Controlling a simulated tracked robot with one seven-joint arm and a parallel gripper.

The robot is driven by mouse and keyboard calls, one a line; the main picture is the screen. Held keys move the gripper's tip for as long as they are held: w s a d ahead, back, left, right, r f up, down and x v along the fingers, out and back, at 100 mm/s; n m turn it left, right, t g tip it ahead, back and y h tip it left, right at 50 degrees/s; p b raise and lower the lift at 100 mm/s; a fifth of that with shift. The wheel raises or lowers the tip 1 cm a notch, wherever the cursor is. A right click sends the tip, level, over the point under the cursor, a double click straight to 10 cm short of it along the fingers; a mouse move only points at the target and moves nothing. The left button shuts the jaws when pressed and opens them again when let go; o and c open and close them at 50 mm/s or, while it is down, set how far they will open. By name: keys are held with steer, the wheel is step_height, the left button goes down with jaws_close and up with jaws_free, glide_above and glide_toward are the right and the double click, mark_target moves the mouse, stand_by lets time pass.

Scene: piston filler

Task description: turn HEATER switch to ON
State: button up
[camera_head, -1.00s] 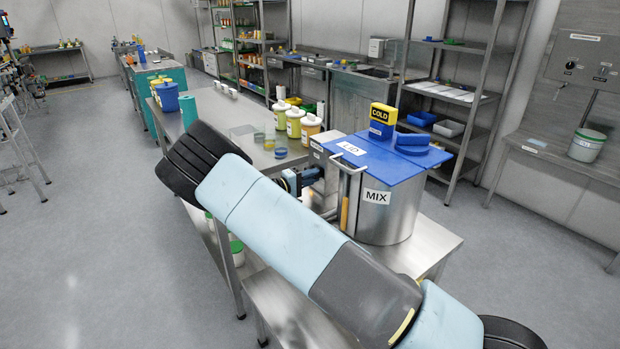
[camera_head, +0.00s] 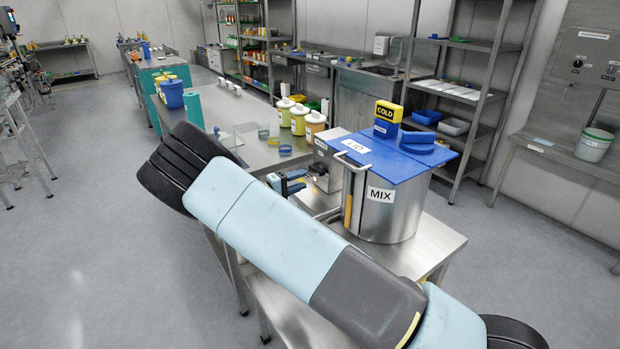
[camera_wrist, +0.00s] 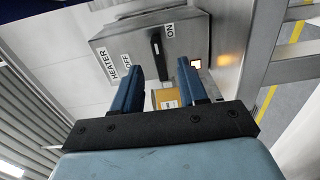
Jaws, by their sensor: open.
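The heater box (camera_wrist: 150,52) is a grey metal box with HEATER, OFF and ON labels. Its black switch lever (camera_wrist: 156,45) stands out near the middle of the face, between the OFF label (camera_wrist: 125,58) and the ON label (camera_wrist: 169,29). I cannot tell which setting it is at. My gripper (camera_wrist: 158,68) is open, its blue fingers to either side of the lever's near end in the picture; contact cannot be told. In the head view my gripper (camera_head: 292,183) is beside the grey box (camera_head: 326,165), and the lever is hard to make out.
In the head view a steel MIX pot (camera_head: 390,211) with a blue lid (camera_head: 398,157) stands right of the box. Yellow-labelled jars (camera_head: 299,119) stand behind. The floor at left is clear.

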steer(key=v, duration=0.6)
steer(key=shift+s+a, duration=0.25)
steer(key=shift+a, duration=0.05)
steer(key=shift+d, duration=0.1)
steer(key=d+r+m+g+y, duration=0.2)
steer(key=d+r, duration=0.4)
steer(key=r, duration=0.2)
steer(key=d+r+m+g+y, duration=0.2)
steer(key=d+r, duration=0.4)
steer(key=r, duration=0.1)
steer(key=d+r+m+g+y, duration=0.1)
steer(key=d+r+m+y, duration=0.1)
steer(key=d+r, duration=0.4)
steer(key=shift+s+d+r+g+y, duration=0.15)
steer(key=shift+r+g, duration=0.05)
steer(key=shift+r, duration=0.45)
steer(key=shift+s+d+r+g+y, duration=0.15)
steer(key=shift+d+r+g, duration=0.05)
steer(key=shift+r, duration=0.45)
steer(key=s+d+r+g+y, duration=0.1)
steer(key=s+d+r+y, duration=0.3)
steer(key=s+d, duration=0.5)
steer(key=s+d+r+t+y, duration=0.1)
steer(key=s+d+y, duration=0.1)
steer(key=s, duration=1.3)
steer(key=s+d+t+y, duration=0.1)
steer(key=s+d+y, duration=0.1)
steer(key=s, duration=1.3)
steer(key=shift+r+m, duration=0.3)
steer(key=shift+r, duration=0.05)
